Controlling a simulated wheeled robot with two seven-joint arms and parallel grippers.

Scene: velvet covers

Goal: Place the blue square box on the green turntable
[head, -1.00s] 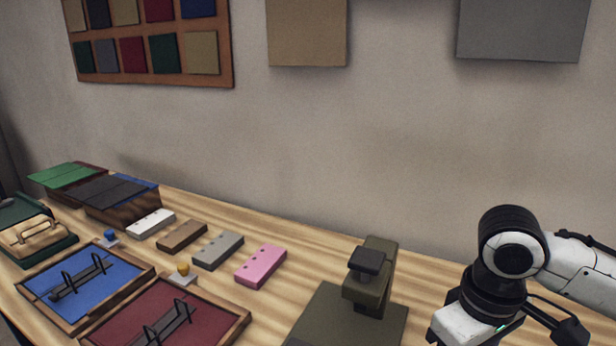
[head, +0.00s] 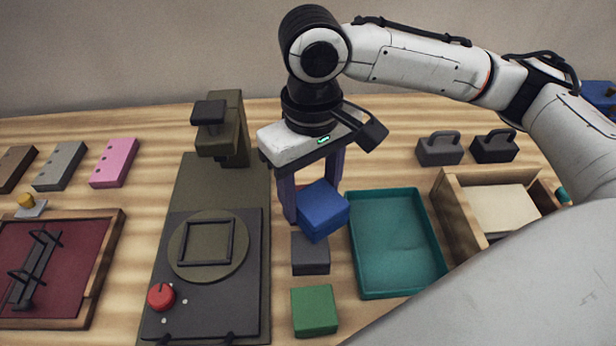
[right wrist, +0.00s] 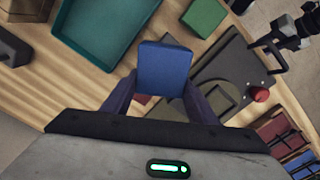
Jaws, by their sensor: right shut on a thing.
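The blue square box (head: 322,210) is held between the fingers of my right gripper (head: 312,195), raised above the table and tilted in the head view. The box also fills the grip in the right wrist view (right wrist: 164,70). The green turntable (head: 180,262) is an olive disc with a dark square frame on it, set in a dark plate to the left of the held box. Nothing lies inside the frame. In the right wrist view the turntable (right wrist: 208,98) is partly hidden by the box and a finger. My left gripper is out of view.
A grey box (head: 310,253) and a green box (head: 314,310) stand right of the machine. A teal tray (head: 440,272) lies further right. The olive post (head: 236,130) rises behind the turntable, and a red knob (head: 160,297) sits at its front.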

